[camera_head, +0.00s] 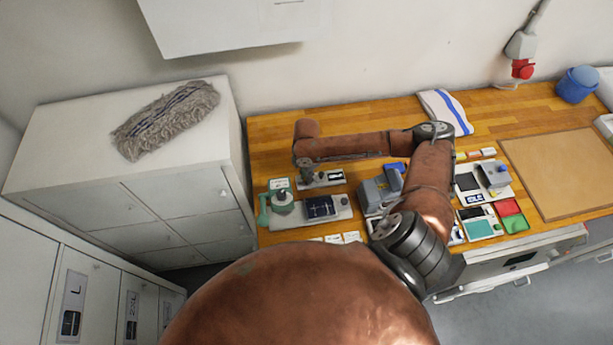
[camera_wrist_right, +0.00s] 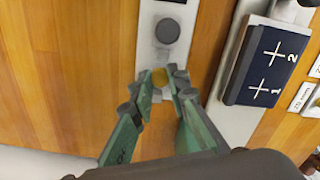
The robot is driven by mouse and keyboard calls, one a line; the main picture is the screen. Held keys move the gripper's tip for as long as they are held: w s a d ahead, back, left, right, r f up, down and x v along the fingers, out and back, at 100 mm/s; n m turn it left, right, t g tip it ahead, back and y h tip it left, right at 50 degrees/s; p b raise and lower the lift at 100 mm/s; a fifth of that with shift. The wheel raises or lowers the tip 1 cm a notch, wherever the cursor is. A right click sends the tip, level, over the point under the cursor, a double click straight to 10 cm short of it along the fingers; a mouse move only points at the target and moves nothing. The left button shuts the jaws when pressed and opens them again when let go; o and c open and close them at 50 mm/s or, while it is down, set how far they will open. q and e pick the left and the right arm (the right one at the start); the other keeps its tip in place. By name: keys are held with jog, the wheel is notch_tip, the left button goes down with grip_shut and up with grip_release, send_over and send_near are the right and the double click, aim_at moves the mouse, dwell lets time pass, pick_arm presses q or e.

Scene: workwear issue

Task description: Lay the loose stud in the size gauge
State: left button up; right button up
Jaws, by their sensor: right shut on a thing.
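My right gripper (camera_wrist_right: 161,85) has its green fingers closed around a small brass-coloured round stud (camera_wrist_right: 160,77). The stud is over the near end of a narrow light-grey plate (camera_wrist_right: 149,52), which may be the size gauge. A dark round spot (camera_wrist_right: 168,31) lies farther along this plate. I cannot tell whether the stud touches the plate. In the head view the right gripper (camera_head: 306,178) points down at the left end of this small plate (camera_head: 318,185), and the stud is too small to make out. My left gripper is not in view.
A dark blue panel with crosses marked 1 and 2 (camera_wrist_right: 268,62) sits close by on a larger grey base (camera_head: 341,211). A green device (camera_head: 283,201) stands on its left. Grey and blue blocks (camera_head: 378,191) stand to the right, under my arm. Bare wood (camera_head: 275,150) lies behind.

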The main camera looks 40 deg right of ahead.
jog(key=shift+f, duration=0.1)
jog(key=o, duration=0.8)
notch_tip(320, 180, up, 12)
jog(key=shift+r+b, duration=0.15)
jog(key=shift+b, duration=0.3)
